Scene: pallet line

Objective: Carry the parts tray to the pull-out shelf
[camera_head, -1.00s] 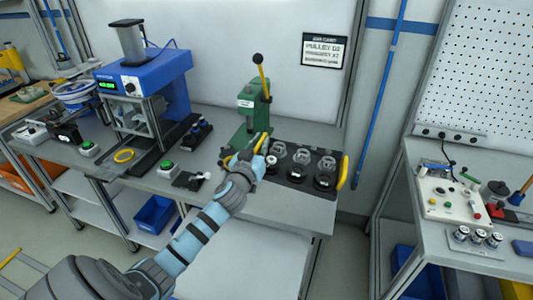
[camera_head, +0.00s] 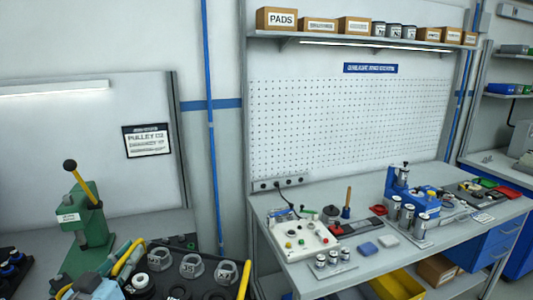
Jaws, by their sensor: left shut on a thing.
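The dark parts tray (camera_head: 170,285) is cut off by the bottom edge of the head view, right of the green press. It has yellow handles, with one at its right end (camera_head: 245,279), and holds several clear and black round parts (camera_head: 192,267). My left gripper (camera_head: 97,286), partly cut off, is shut on the tray at its left side. The tray's underside is hidden, so I cannot tell its height above the bench. My right gripper is not in view. I cannot make out a pull-out shelf.
The green hand press (camera_head: 86,222) stands close left of the tray. To the right, a grey bench (camera_head: 405,254) carries a white control box (camera_head: 302,236), small cylinders and a blue fixture (camera_head: 418,199). A yellow bin (camera_head: 397,285) sits below. A blue pipe (camera_head: 211,140) runs down the wall between benches.

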